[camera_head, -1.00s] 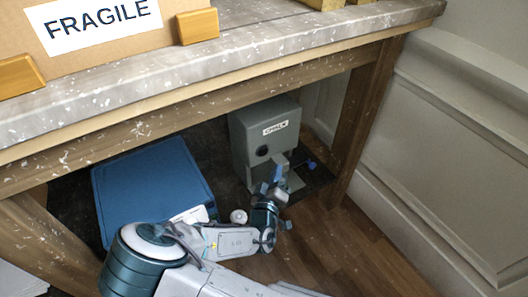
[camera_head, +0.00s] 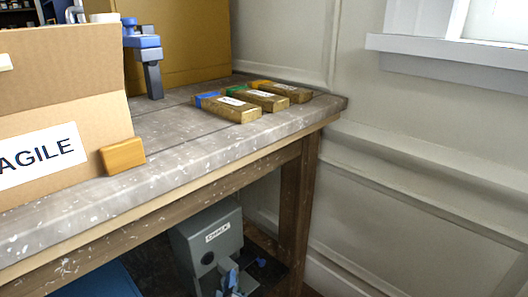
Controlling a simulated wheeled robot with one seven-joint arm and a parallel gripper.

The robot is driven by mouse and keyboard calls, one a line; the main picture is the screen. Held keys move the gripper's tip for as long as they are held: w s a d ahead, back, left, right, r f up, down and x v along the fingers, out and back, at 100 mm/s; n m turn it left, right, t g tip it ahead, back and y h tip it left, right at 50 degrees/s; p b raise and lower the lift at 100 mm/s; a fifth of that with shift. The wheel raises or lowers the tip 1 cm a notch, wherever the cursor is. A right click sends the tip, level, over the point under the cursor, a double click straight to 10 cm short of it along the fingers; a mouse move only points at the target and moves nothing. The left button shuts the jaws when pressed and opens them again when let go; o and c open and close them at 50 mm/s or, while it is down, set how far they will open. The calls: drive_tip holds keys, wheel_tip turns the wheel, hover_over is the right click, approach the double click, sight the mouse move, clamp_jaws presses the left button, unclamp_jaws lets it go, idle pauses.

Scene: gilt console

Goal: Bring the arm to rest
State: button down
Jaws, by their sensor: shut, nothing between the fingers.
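The rest of my arm is out of the picture below.
The worn table (camera_head: 190,163) carries a cardboard box (camera_head: 60,105), a wooden block (camera_head: 122,156), several labelled blocks (camera_head: 232,108) and a blue-grey device (camera_head: 148,60). A table leg (camera_head: 297,215) stands right of the grey box. A blue case (camera_head: 95,282) lies lower left.

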drive_tip(key=s+d+r+m+g+y+p, duration=0.1)
drive_tip(key=d+r+m+g+p, duration=0.4)
drive_tip(key=r+p, duration=0.7)
drive_tip(key=s+d+r+m+g+p, duration=0.1)
drive_tip(key=d+r+m+g+p, duration=0.2)
drive_tip(key=d+r+g+p, duration=0.85)
drive_tip(key=s+d+r+p, duration=0.3)
drive_tip(key=s+r, duration=0.2)
drive_tip(key=r, duration=0.5)
drive_tip(key=s+d+r+m+t+h+p, duration=0.1)
drive_tip(key=s+d+r+p, duration=0.2)
drive_tip(key=r, duration=0.7)
drive_tip(key=s+d+r+p, duration=0.4)
drive_tip(key=s+r, duration=0.3)
drive_tip(key=r, duration=0.4)
drive_tip(key=shift+s+d+m, duration=0.2)
drive_tip(key=shift+d+m, duration=0.2)
drive_tip(key=shift+d, duration=0.3)
